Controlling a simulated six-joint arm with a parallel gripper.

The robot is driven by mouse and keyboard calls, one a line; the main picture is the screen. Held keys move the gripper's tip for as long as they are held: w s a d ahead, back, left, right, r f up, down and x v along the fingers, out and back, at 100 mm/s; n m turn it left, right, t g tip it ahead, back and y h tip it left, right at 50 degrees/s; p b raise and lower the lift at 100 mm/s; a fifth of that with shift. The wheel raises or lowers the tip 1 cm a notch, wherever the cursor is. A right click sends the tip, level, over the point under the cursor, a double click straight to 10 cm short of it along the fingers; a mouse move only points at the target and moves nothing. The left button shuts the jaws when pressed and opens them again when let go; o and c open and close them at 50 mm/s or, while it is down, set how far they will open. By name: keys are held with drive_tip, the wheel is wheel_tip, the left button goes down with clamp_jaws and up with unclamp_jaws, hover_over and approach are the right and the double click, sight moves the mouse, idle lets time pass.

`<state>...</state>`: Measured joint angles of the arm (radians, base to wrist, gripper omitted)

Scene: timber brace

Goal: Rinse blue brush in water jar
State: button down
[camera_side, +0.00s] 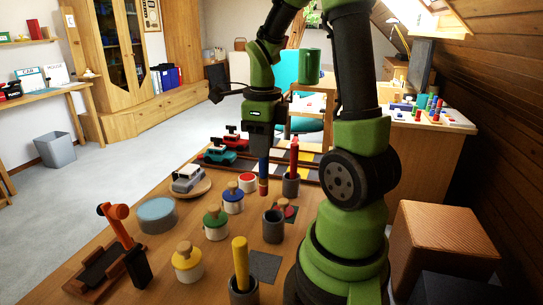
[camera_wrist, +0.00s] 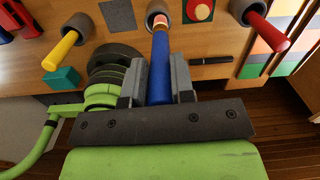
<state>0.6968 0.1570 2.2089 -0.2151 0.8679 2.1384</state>
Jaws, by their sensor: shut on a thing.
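My gripper (camera_side: 263,152) is shut on the blue brush (camera_side: 263,186), which hangs upright above the table. In the wrist view the blue brush (camera_wrist: 159,70) runs between the two grey fingers (camera_wrist: 158,85), its far end lined up with a grey cup (camera_wrist: 150,12). In the side view this cup (camera_side: 273,228) stands lower and nearer the camera, apart from the brush. The water jar (camera_side: 157,215), a wide grey tub with a pale blue top, stands at the left of the table, away from my gripper. I cannot make out the jar in the wrist view.
Knobbed paint pots, green (camera_side: 215,224), blue (camera_side: 233,201), yellow (camera_side: 187,263) and red (camera_side: 247,182), stand between jar and cups. A red brush (camera_side: 294,157) and a yellow brush (camera_side: 240,262) stand in cups.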

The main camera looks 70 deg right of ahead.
drive_tip(key=w+a+f+n+t, duration=0.1)
drive_tip(key=w+a+n+t, duration=0.2)
drive_tip(key=w, duration=0.8)
drive_tip(key=w+a+f+n+t, duration=0.15)
drive_tip(key=w+n, duration=0.35)
drive_tip(key=w, duration=0.7)
drive_tip(key=shift+g, duration=0.45)
drive_tip(key=shift+s+a+f, duration=0.1)
drive_tip(key=shift+f, duration=0.95)
drive_tip(key=shift+a+f, duration=0.1)
drive_tip(key=shift+f, duration=1.55)
wheel_tip(320, 180, up, 7)
